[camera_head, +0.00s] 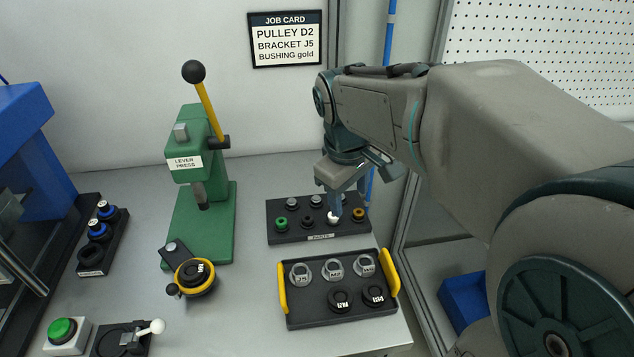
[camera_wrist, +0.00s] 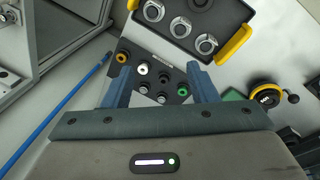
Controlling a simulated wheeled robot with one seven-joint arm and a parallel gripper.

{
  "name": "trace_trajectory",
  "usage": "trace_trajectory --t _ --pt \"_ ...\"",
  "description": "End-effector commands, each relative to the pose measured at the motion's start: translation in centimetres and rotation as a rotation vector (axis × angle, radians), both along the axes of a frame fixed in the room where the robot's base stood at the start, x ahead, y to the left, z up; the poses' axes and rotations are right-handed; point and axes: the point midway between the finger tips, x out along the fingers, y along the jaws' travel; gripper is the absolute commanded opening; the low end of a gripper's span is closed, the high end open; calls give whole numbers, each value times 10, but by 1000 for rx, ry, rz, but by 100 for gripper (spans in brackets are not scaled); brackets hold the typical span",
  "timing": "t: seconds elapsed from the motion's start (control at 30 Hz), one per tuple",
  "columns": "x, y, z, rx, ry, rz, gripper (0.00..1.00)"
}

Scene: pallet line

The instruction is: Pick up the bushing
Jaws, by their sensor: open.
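A black parts rack (camera_head: 290,235) stands at the back of the bench. Its front row holds a green bushing (camera_head: 281,223), a black one (camera_head: 308,221), a white one (camera_head: 332,218) and a gold one (camera_head: 358,213) at the right end. My gripper (camera_head: 347,200) is above the rack's right part, near the white and gold pieces. In the wrist view my gripper (camera_wrist: 160,76) is open and empty, its fingers apart over the rack. The gold bushing (camera_wrist: 122,57) lies by the left finger, the white one (camera_wrist: 143,69) between the fingers. The job card (camera_head: 286,39) reads BUSHING gold.
A black tray with yellow handles (camera_head: 341,316) sits in front of the rack, holding pulleys and grey pieces. A green lever press (camera_head: 185,165) stands to the left. A blue pole (camera_head: 389,35) and a frame (camera_head: 400,220) bound the right side.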

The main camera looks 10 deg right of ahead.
Motion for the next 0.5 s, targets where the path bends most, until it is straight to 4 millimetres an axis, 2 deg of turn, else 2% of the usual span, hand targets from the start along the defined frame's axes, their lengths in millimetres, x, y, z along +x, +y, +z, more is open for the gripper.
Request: trace_trajectory --t 0.03,0.3,0.5 --pt "18 2 -12 -16 28 63 53" --pt "100 11 -44 -65 160 424 53" --pt "147 11 -70 -58 227 634 53"
